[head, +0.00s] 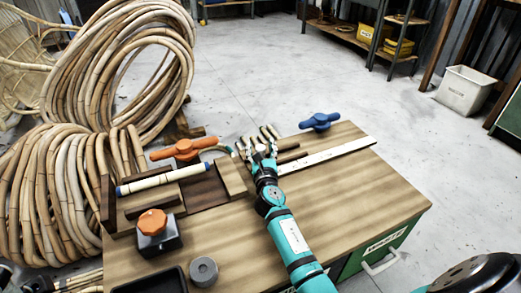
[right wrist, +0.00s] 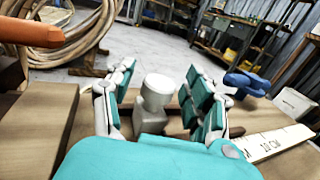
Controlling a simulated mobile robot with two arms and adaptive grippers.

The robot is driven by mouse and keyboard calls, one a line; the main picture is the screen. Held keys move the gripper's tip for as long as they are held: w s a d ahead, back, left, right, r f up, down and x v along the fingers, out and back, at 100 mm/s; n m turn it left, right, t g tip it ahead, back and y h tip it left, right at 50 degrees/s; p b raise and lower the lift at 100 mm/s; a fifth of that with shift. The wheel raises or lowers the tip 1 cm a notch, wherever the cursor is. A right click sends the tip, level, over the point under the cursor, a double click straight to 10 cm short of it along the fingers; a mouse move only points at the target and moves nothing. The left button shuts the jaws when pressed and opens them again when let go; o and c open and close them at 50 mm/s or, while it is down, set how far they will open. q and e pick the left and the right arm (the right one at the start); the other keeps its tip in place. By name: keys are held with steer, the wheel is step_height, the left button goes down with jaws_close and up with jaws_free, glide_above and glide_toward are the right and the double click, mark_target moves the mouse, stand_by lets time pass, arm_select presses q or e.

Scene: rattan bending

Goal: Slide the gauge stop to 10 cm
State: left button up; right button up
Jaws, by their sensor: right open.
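The gauge stop (right wrist: 157,92), a pale grey block with a round knob, stands between the fingers of my right gripper (right wrist: 160,95) in the right wrist view. The fingers are spread on both sides of the knob, with visible gaps. In the head view my right gripper (head: 262,143) is over the back of the workbench, at the left end of the white scale (head: 328,154), and largely hides the stop. The scale also shows in the right wrist view (right wrist: 272,144), with a "10 CM" mark right of the gripper. My left gripper is not in view.
Rattan coils (head: 75,190) stand left. The bench's right side is clear.

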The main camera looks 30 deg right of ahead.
jaws_close()
stand_by(0.4)
